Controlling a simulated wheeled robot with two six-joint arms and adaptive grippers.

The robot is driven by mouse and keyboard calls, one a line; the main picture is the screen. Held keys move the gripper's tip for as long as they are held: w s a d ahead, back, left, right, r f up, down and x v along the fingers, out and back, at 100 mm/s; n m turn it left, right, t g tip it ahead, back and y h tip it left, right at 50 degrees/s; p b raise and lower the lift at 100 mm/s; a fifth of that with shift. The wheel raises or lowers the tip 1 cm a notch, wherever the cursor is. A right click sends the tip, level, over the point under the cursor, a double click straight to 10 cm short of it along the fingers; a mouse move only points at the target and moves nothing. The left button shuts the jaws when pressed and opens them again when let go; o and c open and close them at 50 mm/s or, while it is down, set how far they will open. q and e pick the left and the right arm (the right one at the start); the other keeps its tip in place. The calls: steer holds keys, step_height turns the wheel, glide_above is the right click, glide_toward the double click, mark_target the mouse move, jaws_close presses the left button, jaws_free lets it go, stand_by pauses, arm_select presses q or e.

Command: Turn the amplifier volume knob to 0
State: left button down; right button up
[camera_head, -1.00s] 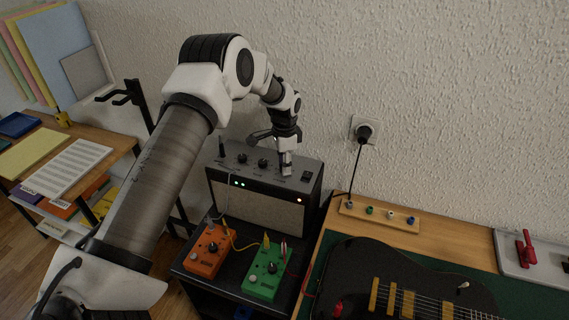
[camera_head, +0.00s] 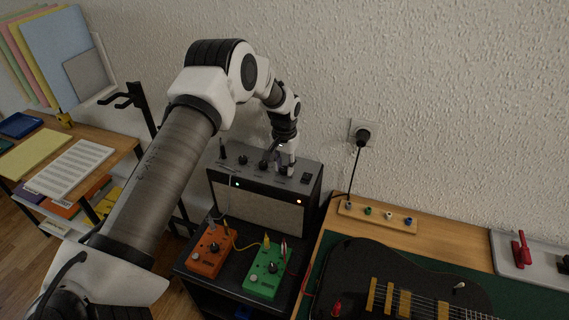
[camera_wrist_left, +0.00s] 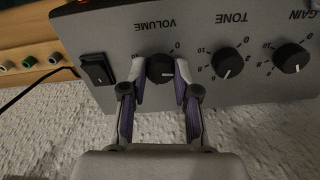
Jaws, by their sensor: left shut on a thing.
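The amplifier (camera_head: 255,208) stands against the wall, with its control panel on top. In the left wrist view its panel (camera_wrist_left: 222,88) appears upside down, with the dark volume knob (camera_wrist_left: 160,68) under the VOLUME label. My left gripper (camera_wrist_left: 160,73) is shut on this knob, one finger on each side. In the head view the gripper (camera_head: 285,168) points down at the panel's right part and mostly hides the knob. A small white mark shows on the knob, but its exact setting is hard to read. My right gripper is not in view.
The tone knob (camera_wrist_left: 228,63), gain knob (camera_wrist_left: 291,57) and a black rocker switch (camera_wrist_left: 97,69) flank the volume knob. An orange pedal (camera_head: 210,252) and a green pedal (camera_head: 266,272) sit before the amplifier. A dark guitar (camera_head: 395,270) lies at right.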

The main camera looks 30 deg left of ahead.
arm_select(q)
steer(key=n, duration=0.3)
steer(key=n+p, duration=0.1)
steer(key=n, duration=0.1)
steer(key=shift+s+f+n, duration=0.15)
steer(key=shift+s+n, duration=0.1)
steer(key=shift+n, duration=0.05)
steer(key=n+p, duration=0.1)
steer(key=n, duration=0.4)
steer(key=shift+f, duration=0.1)
steer(key=shift+d, duration=0.1)
steer(key=c, duration=0.8)
jaws_free()
steer(key=shift+c, duration=0.2)
steer(key=shift+w, duration=0.15)
